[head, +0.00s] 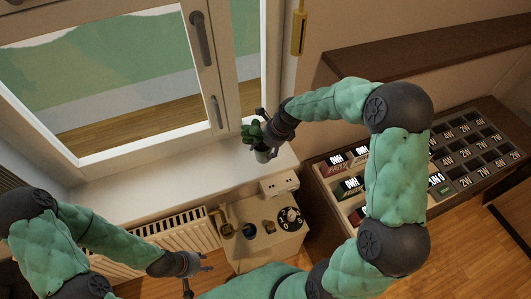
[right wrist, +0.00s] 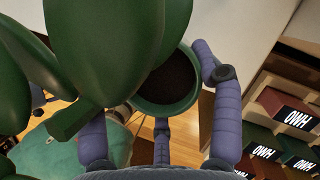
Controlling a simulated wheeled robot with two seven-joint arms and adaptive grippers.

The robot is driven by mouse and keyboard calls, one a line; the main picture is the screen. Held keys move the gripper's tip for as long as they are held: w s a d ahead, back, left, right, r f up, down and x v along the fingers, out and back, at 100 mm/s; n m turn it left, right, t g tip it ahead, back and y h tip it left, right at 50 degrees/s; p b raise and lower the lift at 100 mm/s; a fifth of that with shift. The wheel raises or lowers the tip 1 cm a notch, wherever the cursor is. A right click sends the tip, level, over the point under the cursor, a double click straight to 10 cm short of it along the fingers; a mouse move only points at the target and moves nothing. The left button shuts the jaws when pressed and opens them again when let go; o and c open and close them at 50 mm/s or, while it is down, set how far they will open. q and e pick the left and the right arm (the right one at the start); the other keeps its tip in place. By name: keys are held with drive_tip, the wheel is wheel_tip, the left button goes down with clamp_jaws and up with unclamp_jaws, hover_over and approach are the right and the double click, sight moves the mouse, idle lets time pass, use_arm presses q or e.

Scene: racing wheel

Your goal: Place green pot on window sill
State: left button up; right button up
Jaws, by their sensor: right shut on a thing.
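The green pot (head: 262,155) holds a plant with thick dark green leaves (head: 251,133). My right gripper (head: 264,142) is shut on the pot, at the right end of the white window sill (head: 150,193). In the right wrist view the pot's rim (right wrist: 190,97) and dark soil sit between my purple fingers, and large leaves cover the upper left. Whether the pot touches the sill cannot be told. My left gripper (head: 199,277) is open and empty, low in front of the radiator.
The window frame and its handles (head: 201,38) rise behind the sill. A radiator (head: 180,232) is below it. A small cabinet (head: 262,247) with a dial stands in front. A shelf of labelled boxes (head: 455,150) is at the right. The sill's middle and left are clear.

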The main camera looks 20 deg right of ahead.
sight(265, 151)
drive_tip(key=shift+w+d+f, duration=0.2)
drive_tip(key=shift+d+f, duration=0.05)
drive_tip(key=f, duration=0.1)
drive_tip(key=f+b, duration=0.1)
drive_tip(key=f, duration=0.1)
drive_tip(key=shift+w+d+f, duration=0.15)
drive_tip(key=shift+w+f, duration=0.05)
drive_tip(key=shift+f, duration=0.1)
drive_tip(key=shift+r, duration=0.1)
drive_tip(key=o, duration=1.7)
drive_tip(key=shift+s+f, duration=0.1)
drive_tip(key=shift+f, duration=0.1)
drive_tip(key=p+v, duration=0.2)
drive_tip(key=v, duration=1)
drive_tip(key=shift+r, duration=0.15)
